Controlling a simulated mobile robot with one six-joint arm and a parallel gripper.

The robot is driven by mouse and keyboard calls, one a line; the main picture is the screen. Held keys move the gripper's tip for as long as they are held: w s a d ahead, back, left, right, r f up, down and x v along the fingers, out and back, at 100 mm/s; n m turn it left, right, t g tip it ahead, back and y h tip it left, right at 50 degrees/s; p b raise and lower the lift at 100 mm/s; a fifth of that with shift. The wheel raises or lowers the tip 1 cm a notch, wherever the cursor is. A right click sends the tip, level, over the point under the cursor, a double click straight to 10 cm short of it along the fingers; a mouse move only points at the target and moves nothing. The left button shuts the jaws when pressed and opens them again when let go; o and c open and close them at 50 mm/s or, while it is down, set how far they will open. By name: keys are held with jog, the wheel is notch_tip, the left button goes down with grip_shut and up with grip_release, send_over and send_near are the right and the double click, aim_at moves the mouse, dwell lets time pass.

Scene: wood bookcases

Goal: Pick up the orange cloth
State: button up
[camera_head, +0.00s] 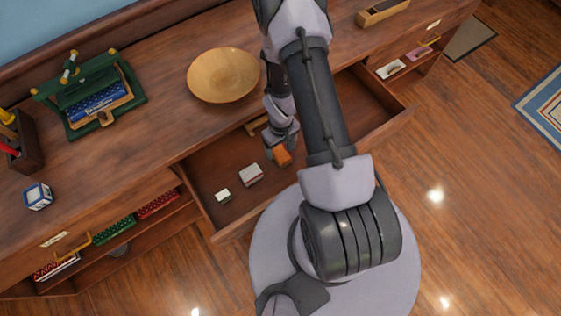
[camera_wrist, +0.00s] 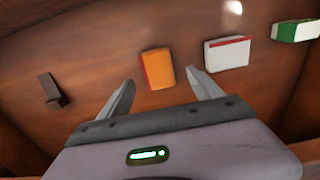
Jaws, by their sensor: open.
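The task's orange cloth seems to be the small orange block-like item (camera_head: 283,155) with a red edge, lying in the open drawer. In the wrist view the orange item (camera_wrist: 158,69) lies on the drawer floor just beyond and between my fingertips. My gripper (camera_wrist: 157,88) is open and empty, with its two fingers spread apart. In the head view my gripper (camera_head: 281,138) reaches down into the drawer over the orange item and partly hides it.
The open drawer (camera_head: 218,218) also holds a white and red box (camera_wrist: 227,53) and a white and green box (camera_wrist: 296,31) to the right, and a dark bracket (camera_wrist: 50,90) at left. A wooden bowl (camera_head: 223,75) and a green stand (camera_head: 92,95) stand on the top behind.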

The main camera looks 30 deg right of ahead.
aim_at(281, 154)
notch_tip(281, 154, down, 7)
jog(key=b, duration=0.5)
jog(key=shift+w+d, duration=0.1)
jog(key=shift+d, duration=0.05)
jog(key=shift+r, duration=0.3)
jog(key=c, duration=1.6)
notch_tip(281, 154, up, 10)
jog(key=p, duration=1)
jog(key=o, duration=0.7)
jog(key=shift+c, duration=0.2)
jog(key=c, duration=0.3)
